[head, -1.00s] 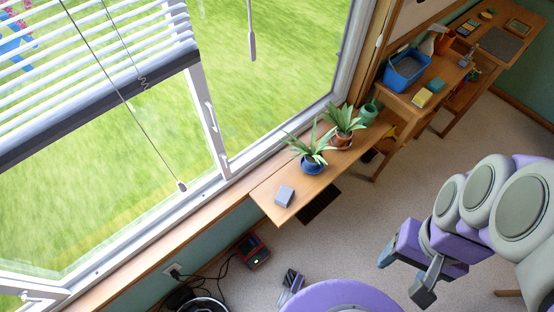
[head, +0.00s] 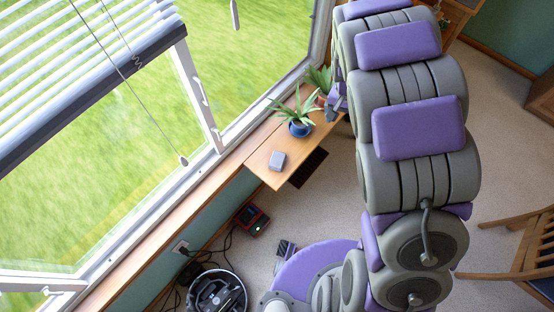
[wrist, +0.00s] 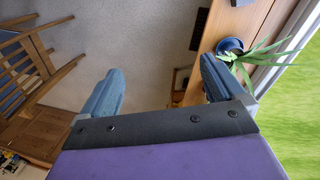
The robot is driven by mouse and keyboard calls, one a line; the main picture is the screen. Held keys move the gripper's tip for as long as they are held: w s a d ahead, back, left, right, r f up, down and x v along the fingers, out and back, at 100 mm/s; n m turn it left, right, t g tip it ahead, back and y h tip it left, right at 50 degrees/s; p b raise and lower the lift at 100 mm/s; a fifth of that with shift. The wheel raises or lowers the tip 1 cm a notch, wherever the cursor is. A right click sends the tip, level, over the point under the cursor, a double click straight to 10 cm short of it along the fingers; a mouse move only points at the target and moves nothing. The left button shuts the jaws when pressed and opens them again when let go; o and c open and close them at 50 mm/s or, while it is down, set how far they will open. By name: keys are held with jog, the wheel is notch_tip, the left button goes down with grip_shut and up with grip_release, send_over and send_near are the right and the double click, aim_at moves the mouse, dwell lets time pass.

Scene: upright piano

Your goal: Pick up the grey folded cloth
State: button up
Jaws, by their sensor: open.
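A small grey block-shaped thing, which looks like the grey folded cloth (head: 277,161), lies on the wooden shelf (head: 258,165) under the window, near the shelf's near end. I cannot make out its folds. In the head view my gripper (head: 337,104) is at the far part of the shelf beside the plants, to the right of and beyond the cloth. My arm partly hides it.
A plant in a blue pot (head: 299,128) stands on the shelf between the cloth and my gripper. Another plant (head: 320,80) is behind it, partly hidden. A wooden chair (head: 525,255) stands at the right.

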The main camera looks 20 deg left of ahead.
jog(key=w+a+f, duration=0.3)
jog(key=a+f, duration=0.7)
jog(key=f, duration=0.2)
jog(key=n+y, duration=0.1)
jog(key=y, duration=0.1)
send_over(278, 159)
jog(key=f, duration=2.2)
jog(key=shift+a+f+b, duration=0.15)
jog(key=shift+a+b, duration=0.1)
jog(key=shift+b, duration=0.15)
jog(key=shift+w+f, duration=0.1)
jog(key=shift+f, duration=0.45)
jog(key=shift+d+f+b, duration=0.2)
jog(key=shift+f+b, duration=0.55)
jog(key=shift+f, duration=1.9)
jog(key=shift+c, duration=0.4)
jog(key=c, duration=1)
jog(key=shift+c, duration=0.2)
